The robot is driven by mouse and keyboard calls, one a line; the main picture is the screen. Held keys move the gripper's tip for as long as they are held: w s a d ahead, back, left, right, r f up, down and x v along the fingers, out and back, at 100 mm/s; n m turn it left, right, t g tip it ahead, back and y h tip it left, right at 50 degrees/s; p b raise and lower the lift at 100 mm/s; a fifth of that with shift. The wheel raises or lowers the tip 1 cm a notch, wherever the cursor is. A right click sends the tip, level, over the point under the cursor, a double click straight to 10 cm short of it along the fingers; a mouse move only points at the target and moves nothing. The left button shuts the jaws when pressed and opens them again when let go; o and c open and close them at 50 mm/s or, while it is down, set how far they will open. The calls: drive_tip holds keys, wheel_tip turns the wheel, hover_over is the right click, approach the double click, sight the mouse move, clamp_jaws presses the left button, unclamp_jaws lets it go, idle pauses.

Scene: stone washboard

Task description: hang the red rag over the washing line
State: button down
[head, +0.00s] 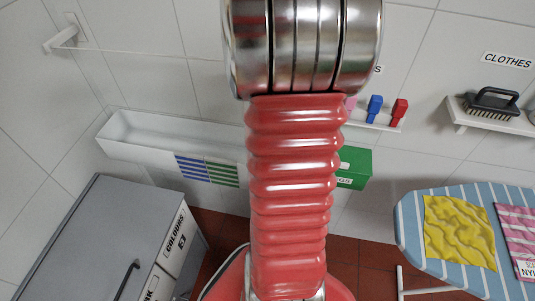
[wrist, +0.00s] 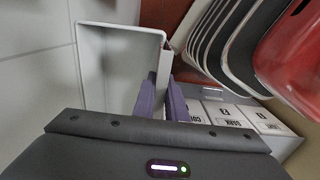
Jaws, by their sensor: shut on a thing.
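The red rag cannot be made out in either view. The washing line (head: 150,50) is a thin white line from a wall bracket at the upper left, running right towards my arm. My gripper (wrist: 162,105) has purple fingers and shows only in the wrist view. Its fingers are on either side of a white upright wall of the trough (wrist: 122,27), and look shut on it. No cloth shows clearly between them. The trough also shows in the head view (head: 125,148), partly hidden by my arm.
Blue-striped (head: 193,169) and green-striped (head: 222,174) cloths hang on the trough's front. A grey cabinet (head: 100,230) stands lower left. The ironing board (head: 412,225) at right bears a yellow rag (head: 460,232) and a pink cloth (head: 515,225). A green box (head: 355,165) is behind my arm.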

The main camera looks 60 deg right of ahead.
idle(0.4)
drive_tip(key=s+a, duration=0.3)
drive_tip(key=a, duration=0.4)
drive_tip(key=shift+a, duration=0.2)
idle(0.7)
drive_tip(key=shift+r, duration=0.15)
drive_tip(key=w+a+r, duration=0.3)
drive_tip(key=w+r, duration=0.1)
drive_tip(key=r, duration=0.5)
drive_tip(key=w+a+r, duration=0.3)
drive_tip(key=w+r, duration=0.1)
drive_tip(key=r, duration=0.5)
drive_tip(key=s+a+r, duration=0.2)
drive_tip(key=a+r, duration=0.2)
drive_tip(key=r, duration=0.4)
drive_tip(key=s+a+r, duration=0.1)
drive_tip(key=a+r, duration=0.4)
drive_tip(key=r, duration=0.3)
drive_tip(key=shift+s+a+r+m, duration=0.2)
drive_tip(key=shift+s+r+m, duration=0.05)
drive_tip(key=shift+s+m, duration=0.1)
drive_tip(key=shift+s, duration=0.2)
